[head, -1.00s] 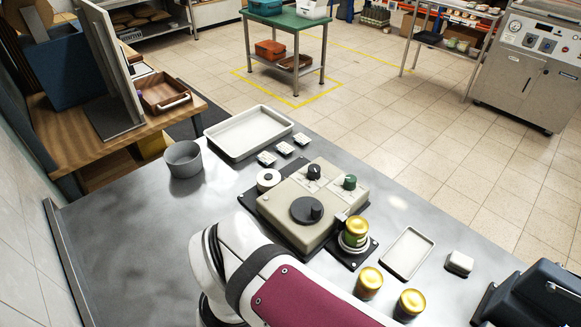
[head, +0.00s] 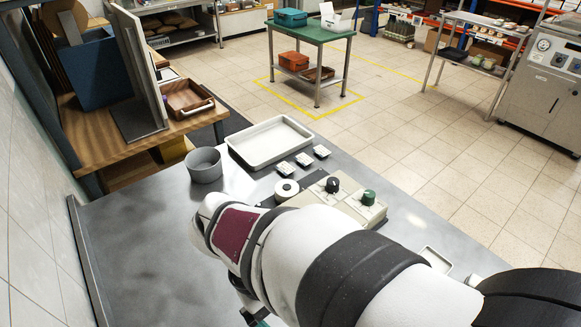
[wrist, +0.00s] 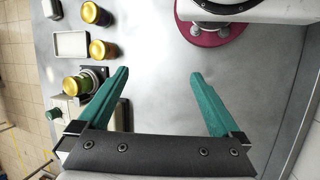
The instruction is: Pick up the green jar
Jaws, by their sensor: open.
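In the wrist view, a gold-lidded jar (wrist: 75,85) stands on the small dark-based stand beside the machine; a bit of green shows on its side, so it looks like the green jar. Two other gold-lidded jars, one nearer (wrist: 102,49) and one farther (wrist: 93,13), stand on the table; their contents look brownish or dark. My gripper (wrist: 158,73) has its teal fingers spread wide and empty over bare table, to the right of the jars in the wrist view. My arm hides all three jars in the head view.
The machine (head: 345,207) with knobs sits mid-table. A white tray (head: 243,155), a grey bowl (head: 205,168) and small white items (head: 304,160) stand behind it. A shallow white dish (wrist: 71,45) lies near the jars. The table's left side is clear.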

